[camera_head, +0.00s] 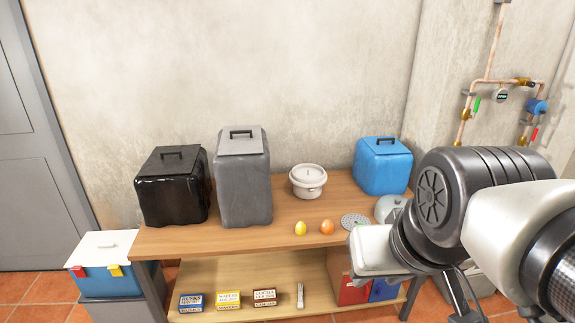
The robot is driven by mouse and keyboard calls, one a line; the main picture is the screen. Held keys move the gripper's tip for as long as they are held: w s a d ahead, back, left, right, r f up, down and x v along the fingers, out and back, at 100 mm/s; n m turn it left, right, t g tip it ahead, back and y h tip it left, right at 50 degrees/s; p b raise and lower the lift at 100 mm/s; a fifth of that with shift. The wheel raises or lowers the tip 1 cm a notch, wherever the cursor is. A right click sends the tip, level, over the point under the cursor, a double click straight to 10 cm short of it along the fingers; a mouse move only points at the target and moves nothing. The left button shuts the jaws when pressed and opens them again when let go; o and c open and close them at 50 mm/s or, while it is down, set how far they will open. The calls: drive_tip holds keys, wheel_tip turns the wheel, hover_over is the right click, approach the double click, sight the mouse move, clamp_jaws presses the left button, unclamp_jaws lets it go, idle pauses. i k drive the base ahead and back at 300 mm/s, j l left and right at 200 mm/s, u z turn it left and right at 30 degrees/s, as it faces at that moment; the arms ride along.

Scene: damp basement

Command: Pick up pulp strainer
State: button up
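A flat, round, grey perforated disc (355,221) lies on the wooden table top near its front right; it looks like the pulp strainer. My arm comes in from the right, and the white end of my gripper (368,250) is just in front of and below the disc in the picture. The disc appears clear of the gripper. The fingers cannot be made out, so I cannot tell whether they are open or shut.
On the table (180,240) stand a black bin (172,188), a grey bin (243,180), a white lidded pot (308,182), a blue bin (383,166), a yellow ball (300,228), an orange ball (327,227) and a grey domed object (388,207) partly behind my arm. Small boxes lie on the lower shelf.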

sight(347, 222)
drive_tip(key=l+z, duration=0.3)
drive_tip(key=i+l+u, duration=0.15)
drive_tip(key=i, duration=0.45)
drive_tip(key=i+l+u, duration=0.2)
drive_tip(key=i+l, duration=0.2)
drive_tip(key=i, duration=0.15)
drive_tip(key=i+l+u, duration=0.15)
drive_tip(key=i+l, duration=0.25)
drive_tip(key=i, duration=0.15)
